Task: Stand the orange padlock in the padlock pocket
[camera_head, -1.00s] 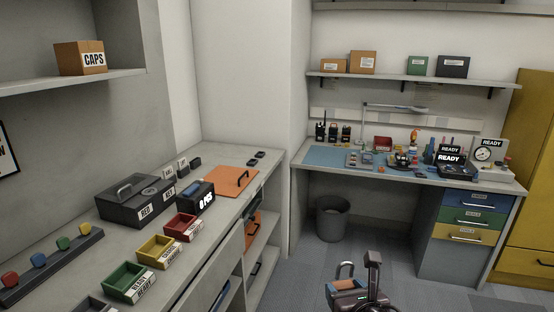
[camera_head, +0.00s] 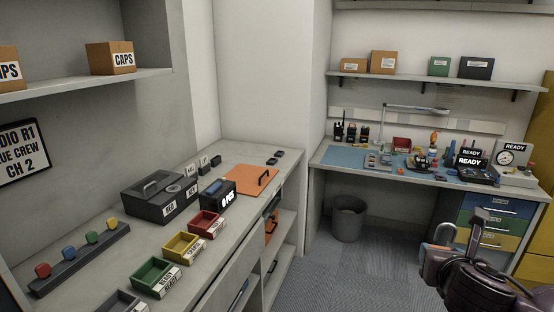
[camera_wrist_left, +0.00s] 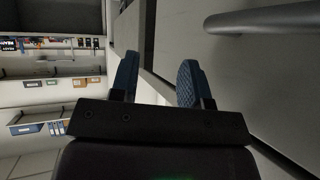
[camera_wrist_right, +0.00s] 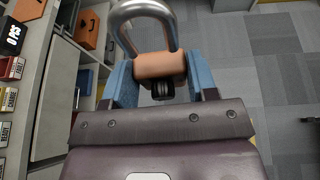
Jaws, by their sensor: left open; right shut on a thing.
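The orange padlock (camera_wrist_right: 158,66) is between the blue fingertips of my right gripper (camera_wrist_right: 157,76), its silver shackle pointing away from the gripper. In the head view my right gripper (camera_head: 470,250) is at the lower right, above the floor, with the padlock (camera_head: 436,254) at its left side and the shackle up. My left gripper (camera_wrist_left: 158,78) is open and empty in the left wrist view, close to a pale surface; it is outside the head view. I cannot make out which feature is the padlock pocket.
The left counter (camera_head: 225,235) carries a dark case (camera_head: 160,197), an orange board (camera_head: 250,180), and red (camera_head: 206,224), yellow (camera_head: 183,246) and green (camera_head: 154,275) bins. A workbench (camera_head: 340,157) with radios and displays stands behind. A waste bin (camera_head: 347,220) is below it. The floor between is open.

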